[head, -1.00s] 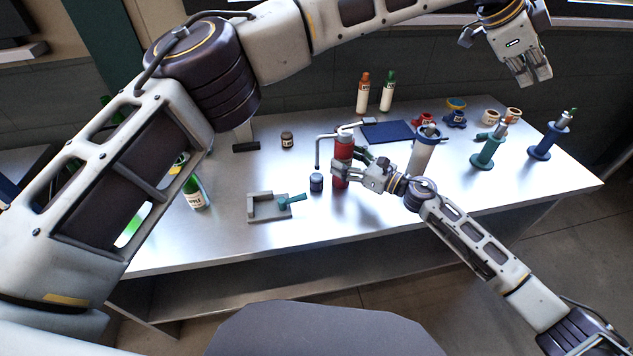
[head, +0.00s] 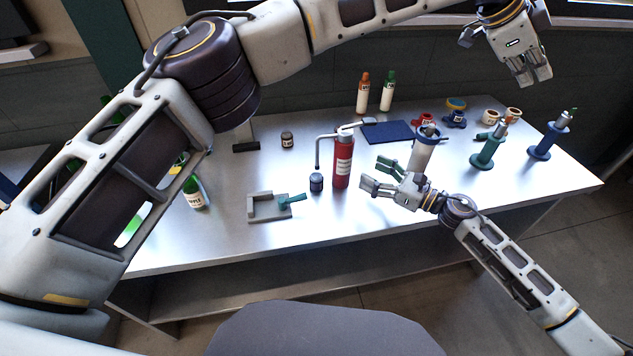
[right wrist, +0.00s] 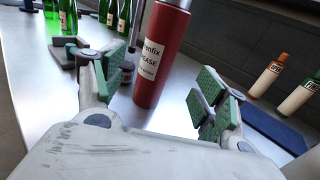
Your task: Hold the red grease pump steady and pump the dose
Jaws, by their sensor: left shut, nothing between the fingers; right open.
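The red grease pump (head: 343,163) stands upright on the metal table, its white label facing forward and its bent spout reaching left. The spout's tip is above a small dark jar (head: 316,183). In the right wrist view the pump's red body (right wrist: 163,50) shows beyond and between the fingers. My right gripper (head: 374,174) is open and empty, just right of the pump and apart from it. It also shows in the right wrist view (right wrist: 160,95). My left gripper (head: 535,76) is shut and empty, high above the back right of the table.
A grey fixture with a teal lever (head: 270,206) lies front left of the pump. A pale cylinder (head: 424,152) stands just behind my right gripper. A blue mat (head: 387,132), orange-capped bottle (head: 362,92), green-capped bottle (head: 387,92), teal stand (head: 488,152) and blue stand (head: 550,140) are farther back.

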